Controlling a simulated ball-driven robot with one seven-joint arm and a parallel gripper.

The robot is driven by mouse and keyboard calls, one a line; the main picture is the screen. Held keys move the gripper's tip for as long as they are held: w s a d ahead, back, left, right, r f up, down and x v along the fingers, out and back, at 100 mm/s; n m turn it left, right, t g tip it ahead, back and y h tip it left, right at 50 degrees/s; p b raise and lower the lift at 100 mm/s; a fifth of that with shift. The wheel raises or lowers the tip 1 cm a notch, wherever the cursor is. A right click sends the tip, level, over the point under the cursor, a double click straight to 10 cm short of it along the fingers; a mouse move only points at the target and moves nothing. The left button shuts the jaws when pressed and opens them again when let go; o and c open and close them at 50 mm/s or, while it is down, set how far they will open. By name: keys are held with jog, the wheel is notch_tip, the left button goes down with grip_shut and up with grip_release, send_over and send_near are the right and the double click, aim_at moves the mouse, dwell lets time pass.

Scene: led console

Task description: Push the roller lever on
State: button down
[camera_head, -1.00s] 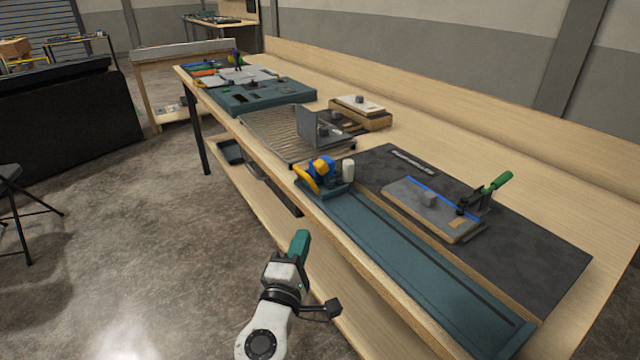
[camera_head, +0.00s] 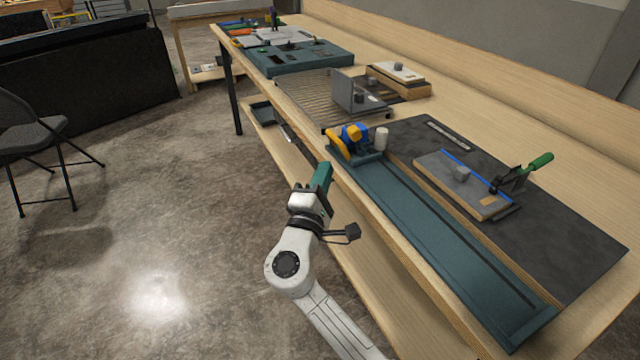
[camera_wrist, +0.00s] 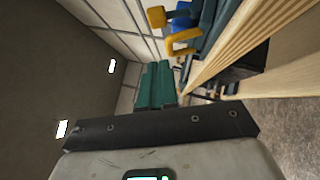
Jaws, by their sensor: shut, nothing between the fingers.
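I cannot single out a roller lever for certain. A teal console (camera_head: 262,62) with dark slots and small parts lies toward the far end of the bench, too small to read in detail. My gripper (camera_head: 324,172) has teal fingers, which are together and empty. It is beside the bench's near long edge, close to a blue and yellow tool (camera_head: 351,140) on a long teal track, and appears apart from it. In the wrist view the gripper fingers (camera_wrist: 156,84) also show side by side, with the yellow handle (camera_wrist: 183,41) beyond them.
The long wooden bench (camera_head: 480,100) also carries a ribbed rack (camera_head: 305,93) with an upright grey plate, wooden blocks, and a green-handled clamp (camera_head: 537,163) on a dark mat. A lower shelf runs under the bench. A black chair (camera_head: 35,135) stands left on open floor.

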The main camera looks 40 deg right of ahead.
aim_at(349, 135)
jog(key=shift+w+d+r+p, duration=0.25)
jog(key=shift+d+r, duration=0.2)
jog(key=shift+d, duration=0.7)
jog(key=shift+w+d+r+p, duration=0.1)
jog(key=shift+d+r+p, duration=0.25)
jog(key=shift+d, duration=0.85)
jog(key=shift+w+d+r+p, duration=0.2)
jog(key=shift+d+r, duration=0.3)
jog(key=shift+d, duration=0.65)
jog(key=shift+r, duration=0.1)
